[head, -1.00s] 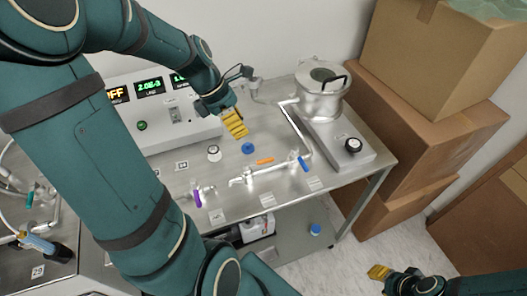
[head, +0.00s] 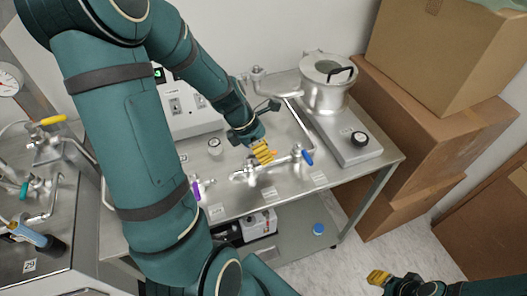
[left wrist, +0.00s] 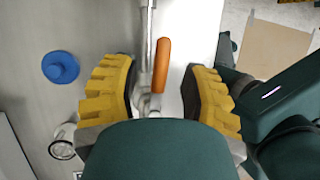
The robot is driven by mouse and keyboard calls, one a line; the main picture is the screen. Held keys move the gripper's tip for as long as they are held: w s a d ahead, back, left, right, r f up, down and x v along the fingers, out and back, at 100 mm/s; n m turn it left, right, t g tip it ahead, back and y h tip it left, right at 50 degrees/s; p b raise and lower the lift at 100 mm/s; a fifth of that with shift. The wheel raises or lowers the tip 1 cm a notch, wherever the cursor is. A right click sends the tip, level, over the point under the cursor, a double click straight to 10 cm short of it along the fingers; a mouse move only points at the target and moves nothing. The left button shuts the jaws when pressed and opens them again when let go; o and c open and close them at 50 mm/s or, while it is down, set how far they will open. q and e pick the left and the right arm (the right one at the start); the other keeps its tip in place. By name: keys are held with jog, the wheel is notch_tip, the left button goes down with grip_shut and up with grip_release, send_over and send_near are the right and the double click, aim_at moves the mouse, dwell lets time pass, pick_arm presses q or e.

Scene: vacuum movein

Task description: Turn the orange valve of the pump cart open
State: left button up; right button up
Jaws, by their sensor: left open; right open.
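The orange valve handle (left wrist: 161,64) shows in the left wrist view, between the two yellow fingers of my open left gripper (left wrist: 160,95). It lies lengthwise between the fingers, with a visible gap on each side. In the head view my left gripper (head: 263,153) is over the pipework on the cart top (head: 225,208) and hides most of the orange handle (head: 273,152). Whether the fingers are at the handle's height I cannot tell. My right gripper (head: 379,277) is open and empty at the lower right, away from the cart.
A blue-handled valve (head: 307,157) stands just right of my left gripper, and a purple-handled one (head: 196,190) to the left. A metal chamber (head: 325,85) stands at the back right. Cardboard boxes (head: 430,120) block the right side. A blue cap (left wrist: 61,67) shows in the left wrist view.

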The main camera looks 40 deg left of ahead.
pick_arm(q)
grip_shut()
dwell(0.4)
jog(key=shift+a+n+p, duration=0.1)
jog(key=shift+n+p, duration=0.5)
jog(key=shift+p, duration=0.1)
jog(key=shift+a, duration=0.1)
grip_release()
jog(key=shift+w+f, duration=0.1)
jog(key=shift+w, duration=0.05)
